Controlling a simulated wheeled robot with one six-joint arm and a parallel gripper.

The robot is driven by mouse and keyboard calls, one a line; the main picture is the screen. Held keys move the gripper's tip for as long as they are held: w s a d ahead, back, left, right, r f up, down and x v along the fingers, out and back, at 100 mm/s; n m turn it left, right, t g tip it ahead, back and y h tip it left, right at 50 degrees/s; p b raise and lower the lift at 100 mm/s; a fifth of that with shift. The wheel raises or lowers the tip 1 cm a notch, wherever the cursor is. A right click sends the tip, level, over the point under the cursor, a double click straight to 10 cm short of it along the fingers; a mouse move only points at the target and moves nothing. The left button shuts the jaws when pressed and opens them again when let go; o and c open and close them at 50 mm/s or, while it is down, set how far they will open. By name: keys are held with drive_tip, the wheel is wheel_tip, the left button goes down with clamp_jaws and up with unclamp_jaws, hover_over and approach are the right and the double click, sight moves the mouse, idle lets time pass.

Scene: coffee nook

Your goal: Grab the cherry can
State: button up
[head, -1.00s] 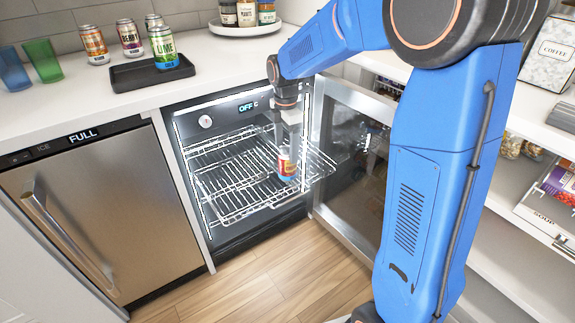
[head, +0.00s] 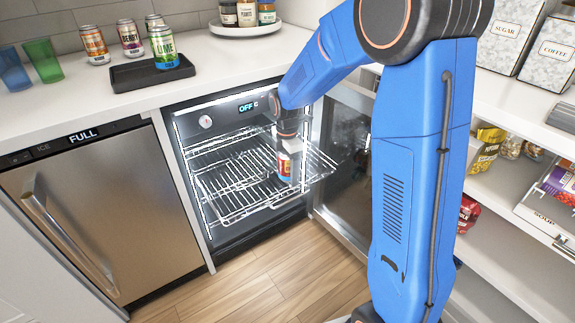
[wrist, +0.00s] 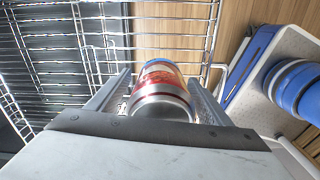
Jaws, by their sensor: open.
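A can with a red and orange label (head: 284,165) stands on the pulled-out wire rack of the open cooler. It looks like the cherry can, but its label text cannot be read. In the wrist view the can (wrist: 161,88) sits between the two fingers of my gripper (wrist: 155,100), with its silver end toward the camera. My gripper (head: 291,150) points down over the can in the head view. The fingers are apart on both sides of the can; whether either touches it is hard to tell.
Wire racks (head: 238,198) fill the cooler, and its glass door (head: 345,170) stands open at the right. An ice maker (head: 95,210) is at left.

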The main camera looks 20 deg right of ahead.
drive_tip(key=shift+c, duration=0.3)
drive_tip(key=c, duration=1.4)
drive_tip(key=shift+r, duration=0.15)
